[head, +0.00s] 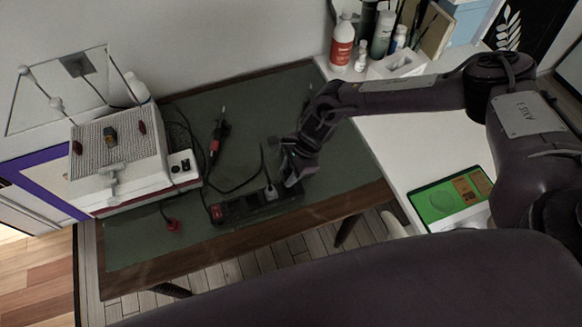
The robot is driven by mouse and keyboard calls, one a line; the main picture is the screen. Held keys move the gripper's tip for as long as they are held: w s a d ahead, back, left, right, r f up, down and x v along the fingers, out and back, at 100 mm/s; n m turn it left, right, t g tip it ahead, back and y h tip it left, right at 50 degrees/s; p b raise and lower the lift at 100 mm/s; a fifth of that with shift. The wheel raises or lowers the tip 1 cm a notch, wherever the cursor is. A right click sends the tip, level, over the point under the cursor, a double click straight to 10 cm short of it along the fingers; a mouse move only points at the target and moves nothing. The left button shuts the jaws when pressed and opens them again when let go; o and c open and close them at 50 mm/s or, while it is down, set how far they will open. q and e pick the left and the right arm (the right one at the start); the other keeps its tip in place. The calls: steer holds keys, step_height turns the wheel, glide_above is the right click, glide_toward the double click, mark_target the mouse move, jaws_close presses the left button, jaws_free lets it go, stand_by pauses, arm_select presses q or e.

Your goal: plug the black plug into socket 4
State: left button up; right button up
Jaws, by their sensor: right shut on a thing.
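A dark power strip (243,208) lies near the front edge of the green mat, with a red switch (216,213) at its left end. A white plug (270,192) sits in it towards the right. My right gripper (288,176) is at the strip's right end, shut on what looks like the black plug. The fingers and dark shades hide most of that plug, and I cannot tell whether it touches the strip. The socket numbers are too small to read. My left gripper is out of view.
A white and red device (120,155) stands at the left. A red plug (173,225) and a red-and-black tool (217,140) with loose cables lie on the green mat (150,250). Bottles (342,42) and a green-screened tablet (450,200) are on the white table at right.

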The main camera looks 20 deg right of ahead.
steer(key=shift+s+f+b, duration=0.1)
steer(key=shift+f+b, duration=0.35)
steer(key=shift+f, duration=0.05)
steer(key=shift+f+b, duration=1.6)
steer(key=shift+f, duration=0.75)
steer(key=shift+b, duration=0.5)
stand_by(0.3)
steer(key=shift+f, duration=0.25)
steer(key=shift+s+f+b, duration=0.15)
steer(key=shift+f+b, duration=0.05)
steer(key=shift+b, duration=0.3)
